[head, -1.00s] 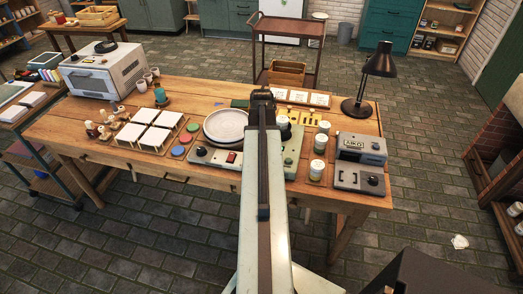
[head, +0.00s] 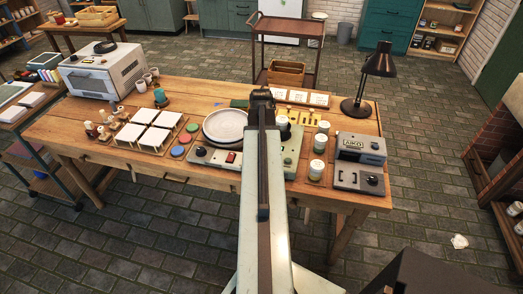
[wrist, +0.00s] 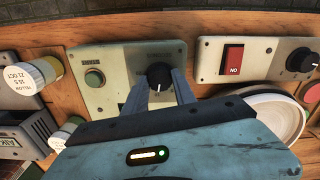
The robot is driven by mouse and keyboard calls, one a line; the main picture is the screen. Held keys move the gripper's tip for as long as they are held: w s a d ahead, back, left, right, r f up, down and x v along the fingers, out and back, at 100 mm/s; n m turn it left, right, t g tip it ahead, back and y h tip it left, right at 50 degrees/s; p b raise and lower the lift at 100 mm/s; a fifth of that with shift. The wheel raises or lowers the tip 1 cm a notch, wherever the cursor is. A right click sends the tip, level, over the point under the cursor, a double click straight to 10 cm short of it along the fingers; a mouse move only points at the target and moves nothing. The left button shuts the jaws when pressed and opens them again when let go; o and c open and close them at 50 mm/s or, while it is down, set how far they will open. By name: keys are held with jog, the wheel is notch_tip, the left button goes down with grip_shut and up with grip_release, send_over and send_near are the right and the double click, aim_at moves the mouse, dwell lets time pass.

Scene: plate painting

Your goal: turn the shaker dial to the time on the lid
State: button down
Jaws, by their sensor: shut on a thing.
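The shaker (wrist: 120,68) is a pale green panel with a green button (wrist: 94,77) and a black dial (wrist: 158,75) with a white pointer mark. My gripper (wrist: 160,82) is shut on the dial, one finger at each side of it. The dial's scale marks are too small or covered to read. A jar with a white lid (wrist: 28,76) stands left of the shaker in the wrist view. Its lid carries handwriting like "YELLOW", a time in seconds and "23 OCT"; I cannot read the time surely. In the head view my arm covers part of the shaker (head: 290,160).
A control box with a red switch (wrist: 233,58) and a black knob stands beside the shaker, near a round pale plate (head: 226,124). More white-lidded jars (head: 317,168) and a grey AIKO box (head: 362,148) stand to the right. A black lamp (head: 380,65) rises behind.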

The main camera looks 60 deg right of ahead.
jog(key=shift+a, duration=0.15)
jog(key=c, duration=1)
grip_release()
jog(key=shift+r, duration=0.2)
notch_tip(320, 180, up, 8)
jog(key=p, duration=0.8)
jog(key=shift+f, duration=0.3)
